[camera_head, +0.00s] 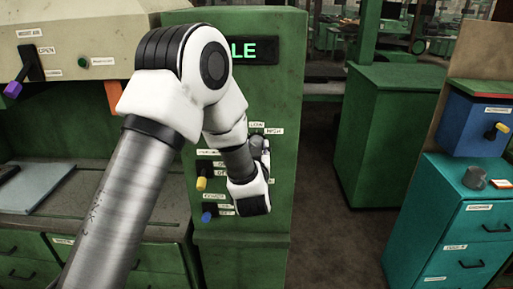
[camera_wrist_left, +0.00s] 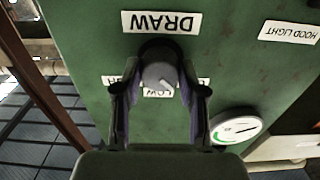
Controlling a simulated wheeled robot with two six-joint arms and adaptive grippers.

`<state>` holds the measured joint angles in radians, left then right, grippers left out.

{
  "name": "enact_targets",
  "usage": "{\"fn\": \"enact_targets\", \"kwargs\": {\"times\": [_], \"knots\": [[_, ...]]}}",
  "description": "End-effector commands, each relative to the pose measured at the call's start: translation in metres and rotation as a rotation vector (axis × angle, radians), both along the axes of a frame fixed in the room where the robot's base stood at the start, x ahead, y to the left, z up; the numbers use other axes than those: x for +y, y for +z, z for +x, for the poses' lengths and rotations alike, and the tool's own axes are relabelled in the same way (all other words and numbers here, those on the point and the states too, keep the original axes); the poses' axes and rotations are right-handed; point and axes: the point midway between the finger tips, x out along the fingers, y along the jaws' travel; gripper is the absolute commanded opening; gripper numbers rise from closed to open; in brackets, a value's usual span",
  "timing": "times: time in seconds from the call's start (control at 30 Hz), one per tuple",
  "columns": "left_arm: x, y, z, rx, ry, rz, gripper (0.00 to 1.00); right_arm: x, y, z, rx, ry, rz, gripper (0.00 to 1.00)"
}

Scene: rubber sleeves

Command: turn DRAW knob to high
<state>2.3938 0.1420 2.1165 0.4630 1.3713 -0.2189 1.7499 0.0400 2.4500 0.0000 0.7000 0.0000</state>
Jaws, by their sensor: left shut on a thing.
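The DRAW knob (camera_wrist_left: 159,72) is round and grey. In the left wrist view it stands under an upside-down DRAW label (camera_wrist_left: 161,22). Its pale mark points down and slightly right, near the LOW label (camera_wrist_left: 158,93). A HIGH label (camera_head: 275,132) shows in the head view. My left gripper (camera_wrist_left: 160,88) has one finger on each side of the knob and is shut on it. In the head view this gripper (camera_head: 262,152) is at the green cabinet's front, and the knob is mostly hidden there. My right gripper is not in view.
A yellow knob (camera_head: 201,184) and a blue knob (camera_head: 207,217) are on the same cabinet (camera_head: 290,90), below and left. A round white gauge (camera_wrist_left: 236,129) is close to the gripper in the wrist view. Teal drawers (camera_head: 450,230) stand at right, with open floor between.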

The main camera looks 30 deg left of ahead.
Motion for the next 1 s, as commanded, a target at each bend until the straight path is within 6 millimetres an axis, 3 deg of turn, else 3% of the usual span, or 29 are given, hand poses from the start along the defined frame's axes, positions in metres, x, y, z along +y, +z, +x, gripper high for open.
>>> {"fn": "enact_targets", "kwargs": {"times": [0.47, 1.0], "knots": [[0.000, 0.002, 0.001, 0.081, -0.002, 0.138, 0.06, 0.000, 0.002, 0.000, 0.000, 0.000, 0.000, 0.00], [0.000, 0.003, 0.001, 0.336, -0.001, 0.555, 0.06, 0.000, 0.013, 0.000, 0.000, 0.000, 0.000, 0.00]]}}
